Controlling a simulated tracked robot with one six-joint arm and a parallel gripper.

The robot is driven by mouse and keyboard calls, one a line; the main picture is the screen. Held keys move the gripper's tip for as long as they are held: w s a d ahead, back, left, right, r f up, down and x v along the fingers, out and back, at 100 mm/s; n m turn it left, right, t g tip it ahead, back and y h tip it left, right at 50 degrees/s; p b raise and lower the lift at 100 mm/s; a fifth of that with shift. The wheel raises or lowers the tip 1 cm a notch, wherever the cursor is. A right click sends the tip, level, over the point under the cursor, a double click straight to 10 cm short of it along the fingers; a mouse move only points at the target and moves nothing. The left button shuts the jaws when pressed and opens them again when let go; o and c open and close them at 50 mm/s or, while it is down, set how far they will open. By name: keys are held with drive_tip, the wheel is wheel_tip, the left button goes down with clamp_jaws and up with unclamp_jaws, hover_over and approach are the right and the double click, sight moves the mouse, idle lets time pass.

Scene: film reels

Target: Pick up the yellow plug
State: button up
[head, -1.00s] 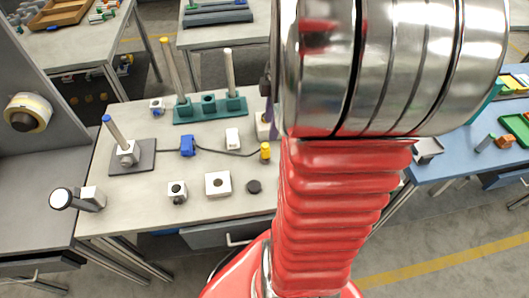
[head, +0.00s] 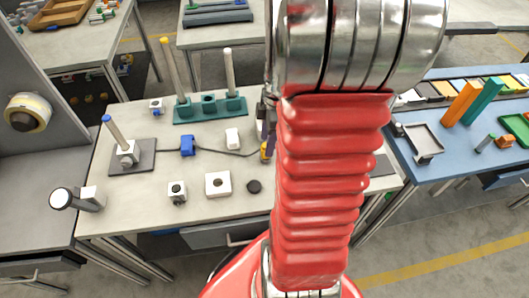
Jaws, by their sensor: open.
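The yellow plug (head: 264,152) stands on the grey workbench, partly covered by my arm and gripper. A dark cable (head: 225,152) runs left from it to a blue block (head: 188,146). My gripper (head: 267,128) shows only as a dark and purple sliver at the left side of my red arm, just above the plug in the picture. It is open. Most of it is hidden behind the arm, and I cannot tell whether it touches the plug.
A white block (head: 233,136), a white square block with a hole (head: 218,184) and a black disc (head: 254,186) lie near the plug. A green base with posts (head: 209,108) stands behind. A blue table (head: 436,182) with trays is at right.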

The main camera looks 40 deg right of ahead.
drive_tip(key=shift+w+a+f, duration=0.15)
drive_tip(key=shift+a+f, duration=0.05)
drive_tip(key=shift+f, duration=0.9)
drive_tip(key=shift+w+a+f, duration=0.1)
drive_tip(key=shift+a+f, duration=0.05)
drive_tip(key=shift+f, duration=0.9)
drive_tip(key=shift+c, duration=0.6)
clamp_jaws()
